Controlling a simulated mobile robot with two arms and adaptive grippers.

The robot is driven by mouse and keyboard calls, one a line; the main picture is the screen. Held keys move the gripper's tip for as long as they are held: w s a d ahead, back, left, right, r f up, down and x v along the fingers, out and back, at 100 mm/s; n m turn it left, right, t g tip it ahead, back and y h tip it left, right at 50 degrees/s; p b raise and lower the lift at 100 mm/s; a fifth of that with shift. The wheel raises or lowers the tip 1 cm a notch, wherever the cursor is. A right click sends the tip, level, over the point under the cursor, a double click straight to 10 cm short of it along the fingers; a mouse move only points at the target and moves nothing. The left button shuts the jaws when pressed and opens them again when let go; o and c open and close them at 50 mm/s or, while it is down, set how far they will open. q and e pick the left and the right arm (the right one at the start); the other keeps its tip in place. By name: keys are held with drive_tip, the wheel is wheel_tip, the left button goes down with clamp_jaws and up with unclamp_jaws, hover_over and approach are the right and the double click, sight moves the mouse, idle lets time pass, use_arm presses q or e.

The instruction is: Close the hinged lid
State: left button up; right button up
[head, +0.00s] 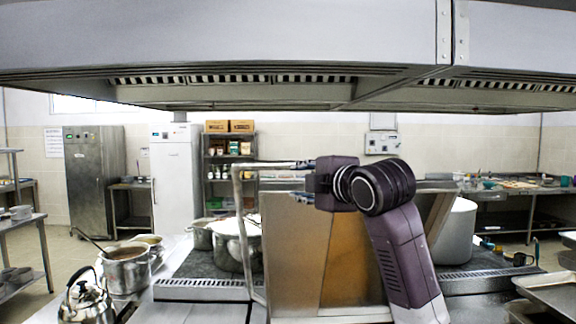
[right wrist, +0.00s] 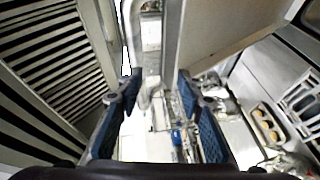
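The hinged lid (head: 298,255) appears to be the large steel panel standing raised at the middle of the head view, with brownish reflections. A grey tubular bar (head: 240,215) runs up its left side and bends right along the top, toward my right gripper (head: 300,181). The right gripper is at the panel's top edge, pointing left. In the right wrist view its two blue-padded fingers (right wrist: 160,90) are apart, with a grey bar (right wrist: 150,50) showing in the gap. I cannot tell whether they touch it. My right arm hides the panel's right part. My left gripper is out of view.
Pots (head: 236,245) stand on the stove left of the panel, with a kettle (head: 86,300) at the front left. A large pot (head: 457,232) stands to the right. A steel hood (head: 220,45) hangs overhead. Trays (head: 552,292) lie at the right edge.

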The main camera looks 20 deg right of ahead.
sight(289, 162)
drive_tip(key=shift+n, duration=0.3)
drive_tip(key=w+r+p, duration=0.1)
drive_tip(key=w, duration=0.1)
drive_tip(key=w+r+p, duration=0.1)
drive_tip(key=w+p, duration=0.1)
drive_tip(key=w+r+p, duration=0.1)
drive_tip(key=w, duration=0.1)
drive_tip(key=shift+a, duration=0.25)
drive_tip(key=shift+w+f+t, duration=0.15)
drive_tip(key=shift+w+t, duration=0.15)
drive_tip(key=shift+w, duration=0.2)
clamp_jaws()
